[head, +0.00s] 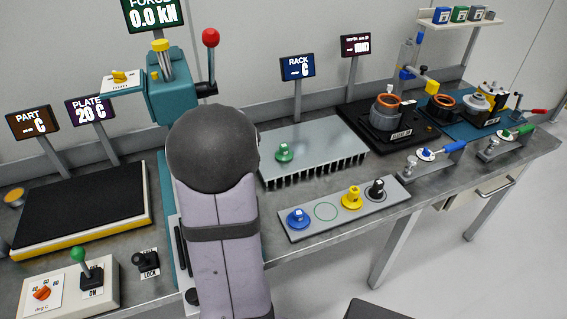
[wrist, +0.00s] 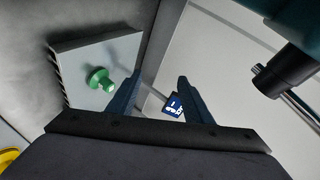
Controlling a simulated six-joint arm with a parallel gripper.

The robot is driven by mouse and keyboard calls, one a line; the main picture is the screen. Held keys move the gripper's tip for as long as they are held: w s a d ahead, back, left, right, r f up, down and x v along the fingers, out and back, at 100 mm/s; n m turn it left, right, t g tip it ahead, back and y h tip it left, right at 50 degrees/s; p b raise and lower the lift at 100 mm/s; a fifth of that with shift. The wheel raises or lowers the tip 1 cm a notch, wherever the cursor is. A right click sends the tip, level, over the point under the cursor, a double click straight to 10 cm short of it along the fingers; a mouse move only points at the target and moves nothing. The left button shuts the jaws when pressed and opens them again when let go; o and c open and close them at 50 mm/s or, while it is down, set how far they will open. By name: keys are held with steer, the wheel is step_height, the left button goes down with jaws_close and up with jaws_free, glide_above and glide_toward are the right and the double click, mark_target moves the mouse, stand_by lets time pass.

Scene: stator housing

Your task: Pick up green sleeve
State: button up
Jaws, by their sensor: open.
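The green sleeve (head: 284,152) stands upright on the grey finned rack (head: 318,148), near its left end. It is a flanged piece with a narrower top. In the wrist view the green sleeve (wrist: 101,79) sits on the rack plate (wrist: 125,52), left of my fingers and apart from them. My gripper (wrist: 154,92) is open, with nothing between its two dark blue fingers. In the head view my gripper is hidden behind my own arm.
A tray (head: 326,229) in front of the rack holds a blue piece (head: 298,218), an empty green-ringed spot, a yellow piece (head: 352,197) and a black piece (head: 376,188). A teal press (head: 172,88) stands left of the rack. A black plate (head: 84,209) lies far left.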

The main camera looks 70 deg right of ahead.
mark_target(287, 149)
steer(key=s+d+f+n+b, duration=0.2)
steer(key=d+f+n, duration=0.1)
steer(key=n, duration=0.1)
steer(key=s+d+f+n+b, duration=0.2)
steer(key=s+f+n, duration=0.1)
steer(key=f+n, duration=0.1)
steer(key=s+d+f+n+h+b, duration=0.1)
steer(key=s+d+f+n+b, duration=0.2)
steer(key=f+n, duration=0.1)
steer(key=shift+s+d, duration=0.15)
steer(key=shift+d, duration=0.15)
steer(key=shift+s+d+f+n, duration=0.25)
steer(key=shift+f+n, duration=0.2)
steer(key=shift+n, duration=0.35)
steer(key=shift+w+a+p+x, duration=0.15)
steer(key=shift+p+x, duration=0.25)
steer(key=shift+x, duration=1.4)
steer(key=shift+w+a+p+x, duration=0.1)
steer(key=shift+w+p+x, duration=0.2)
steer(key=shift+x, duration=1.5)
steer(key=shift+s+f, duration=0.1)
steer(key=shift+f, duration=0.05)
jaws_close()
